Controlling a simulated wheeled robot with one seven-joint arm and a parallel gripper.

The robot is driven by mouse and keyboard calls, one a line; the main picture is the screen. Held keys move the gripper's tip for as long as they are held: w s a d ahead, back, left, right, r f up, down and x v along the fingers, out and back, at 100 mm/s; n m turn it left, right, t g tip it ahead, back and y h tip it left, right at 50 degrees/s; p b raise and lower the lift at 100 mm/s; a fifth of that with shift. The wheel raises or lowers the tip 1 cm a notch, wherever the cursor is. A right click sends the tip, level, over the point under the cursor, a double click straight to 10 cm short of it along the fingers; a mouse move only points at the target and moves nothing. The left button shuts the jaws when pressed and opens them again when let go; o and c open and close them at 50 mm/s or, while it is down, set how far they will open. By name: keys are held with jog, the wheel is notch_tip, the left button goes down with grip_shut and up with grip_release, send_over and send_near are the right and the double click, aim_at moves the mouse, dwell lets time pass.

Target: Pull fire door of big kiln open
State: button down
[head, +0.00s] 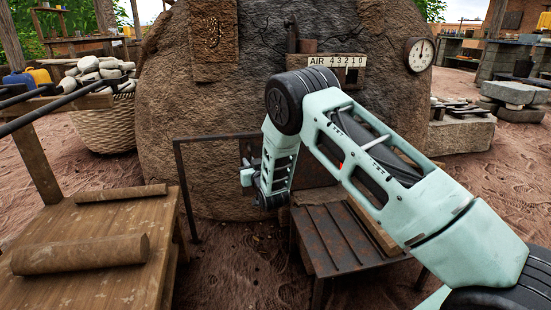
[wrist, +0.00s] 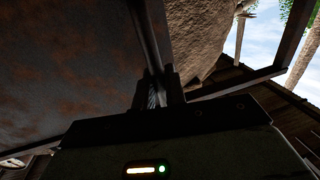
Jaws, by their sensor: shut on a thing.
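The big kiln (head: 165,150) is a large rough brown mud dome in the middle of the head view. My gripper (head: 247,176) is low at its front, and my arm hides much of the kiln mouth behind it. In the wrist view, my gripper (wrist: 160,92) is shut on a dark metal bar, the fire door handle (wrist: 148,40). A dark, rust-specked plate, seemingly the fire door (wrist: 70,75), fills the left of that view. How far the door stands open cannot be told.
A thin metal rail (head: 181,185) stands left of my gripper. A slatted metal bench (head: 345,238) is just below and right. A wooden table (head: 95,235) with clay rolls is at left, beside a basket (head: 105,130) of pale stones. Bare ground lies between table and bench.

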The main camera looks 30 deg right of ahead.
jog(key=w+a, duration=0.2)
jog(key=a, duration=0.7)
jog(key=w+a, duration=0.3)
jog(key=a, duration=0.6)
jog(key=shift+f, duration=0.15)
jog(key=c, duration=1.5)
grip_release()
jog(key=shift+c, duration=0.2)
jog(key=shift+d, duration=0.1)
jog(key=s+a+p, duration=0.1)
jog(key=s+p, duration=0.7)
jog(key=s, duration=0.9)
jog(key=shift+s+a+p, duration=0.2)
jog(key=shift+a+p, duration=0.05)
jog(key=shift+p, duration=0.05)
